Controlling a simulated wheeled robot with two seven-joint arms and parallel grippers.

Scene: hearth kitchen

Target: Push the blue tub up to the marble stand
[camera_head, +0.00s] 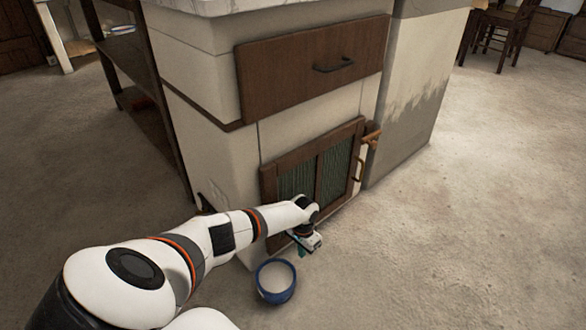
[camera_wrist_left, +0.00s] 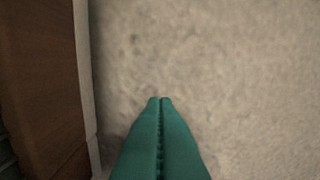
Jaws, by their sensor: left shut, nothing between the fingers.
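The blue tub (camera_head: 264,291), round with a pale inside, stands upright on the floor in the head view, close to the front corner of the marble stand. The marble stand (camera_head: 205,95) is a cream cabinet with a pale marble top, a wooden drawer and a lower wooden door. I cannot tell whether the tub touches it. My left gripper (camera_head: 300,250) is low in front of the door, just behind and right of the tub. Its green fingers (camera_wrist_left: 160,101) are shut and empty in the left wrist view, where the tub does not show. My right gripper is out of view.
A dark wooden shelf unit (camera_head: 130,52) stands left of the stand. The concrete floor (camera_head: 470,210) is clear to the right. Chairs stand far back at the right.

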